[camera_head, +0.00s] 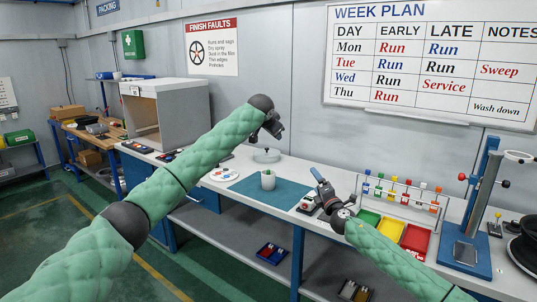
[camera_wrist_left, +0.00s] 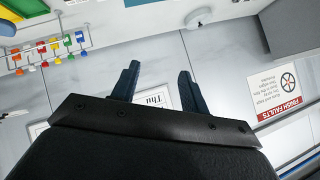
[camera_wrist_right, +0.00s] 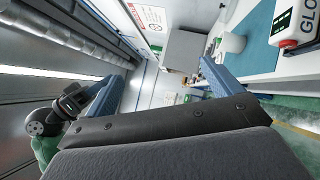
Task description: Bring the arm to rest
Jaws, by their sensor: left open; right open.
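My left arm reaches in from the left, and its gripper, dark and partly hidden behind the wrist, hangs in the air above the bench (camera_head: 330,180). In the left wrist view my left gripper (camera_wrist_left: 158,85) has its two blue fingers apart with nothing between them. My right gripper (camera_head: 320,180) is above the bench, right of the blue mat (camera_head: 245,188). In the right wrist view the right gripper (camera_wrist_right: 158,85) has its fingers wide apart and empty. My left arm's wrist also shows at the left edge there.
A pale cup (camera_head: 268,181) stands on the mat. A small white device (camera_head: 308,204) sits close to my right gripper. A grey booth (camera_head: 165,112) stands far left.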

